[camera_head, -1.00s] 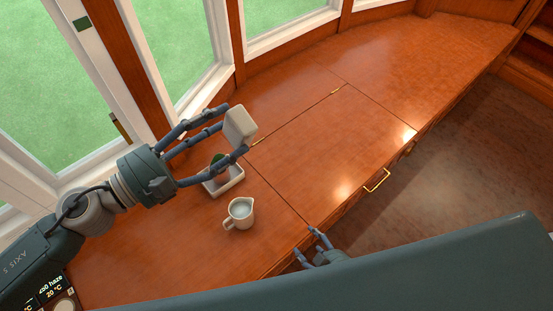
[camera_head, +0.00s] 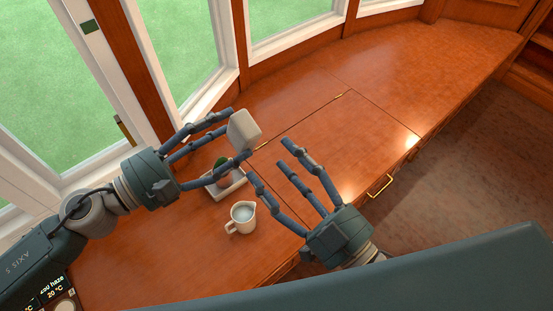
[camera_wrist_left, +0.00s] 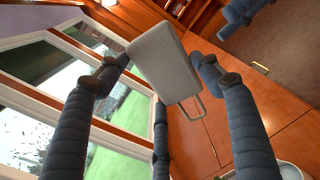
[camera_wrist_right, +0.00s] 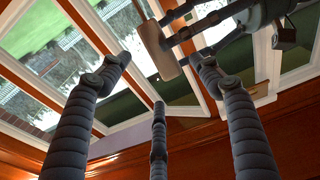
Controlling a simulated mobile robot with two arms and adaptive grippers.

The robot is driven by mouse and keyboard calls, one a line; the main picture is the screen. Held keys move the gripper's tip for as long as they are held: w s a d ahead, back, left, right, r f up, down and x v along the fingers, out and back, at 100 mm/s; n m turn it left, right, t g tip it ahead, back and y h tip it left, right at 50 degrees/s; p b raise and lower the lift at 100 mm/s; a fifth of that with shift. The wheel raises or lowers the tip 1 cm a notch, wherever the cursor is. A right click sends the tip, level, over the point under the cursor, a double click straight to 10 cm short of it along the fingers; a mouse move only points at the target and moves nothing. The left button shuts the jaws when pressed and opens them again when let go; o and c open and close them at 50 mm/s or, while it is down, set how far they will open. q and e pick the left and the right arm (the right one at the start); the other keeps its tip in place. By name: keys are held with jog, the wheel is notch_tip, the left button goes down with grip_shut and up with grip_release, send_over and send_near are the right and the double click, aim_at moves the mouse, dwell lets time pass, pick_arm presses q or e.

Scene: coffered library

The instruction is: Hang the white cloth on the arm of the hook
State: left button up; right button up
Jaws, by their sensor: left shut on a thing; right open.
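The white cloth (camera_head: 243,131) looks like a stiff, rounded rectangular pad. In the left wrist view the cloth (camera_wrist_left: 164,62) is ribbed, with a thin grey loop (camera_wrist_left: 192,112) at its lower edge. My left gripper (camera_head: 236,136) is shut on it and holds it above the counter. The cloth also shows in the right wrist view (camera_wrist_right: 157,50), in the left gripper's fingers. My right gripper (camera_head: 268,165) is open and empty, to the right of the cloth and lower in the head view, with its fingers pointing up-left. I see no hook in any view.
A white pitcher (camera_head: 242,213) stands near the right gripper's fingers. The wooden counter (camera_head: 400,75) is clear towards the far right. Windows line the left.

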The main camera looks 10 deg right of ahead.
aim_at(240, 123)
jog(key=x, duration=1.2)
jog(key=shift+r, duration=0.25)
jog(key=shift+s, duration=0.1)
jog(key=c, duration=1.3)
pick_arm(q)
jog(key=o, duration=1)
jog(key=shift+f, duration=0.1)
pick_arm(e)
jog(key=shift+r, duration=0.15)
pick_arm(q)
jog(key=shift+o, duration=0.5)
jog(key=shift+a, duration=0.15)
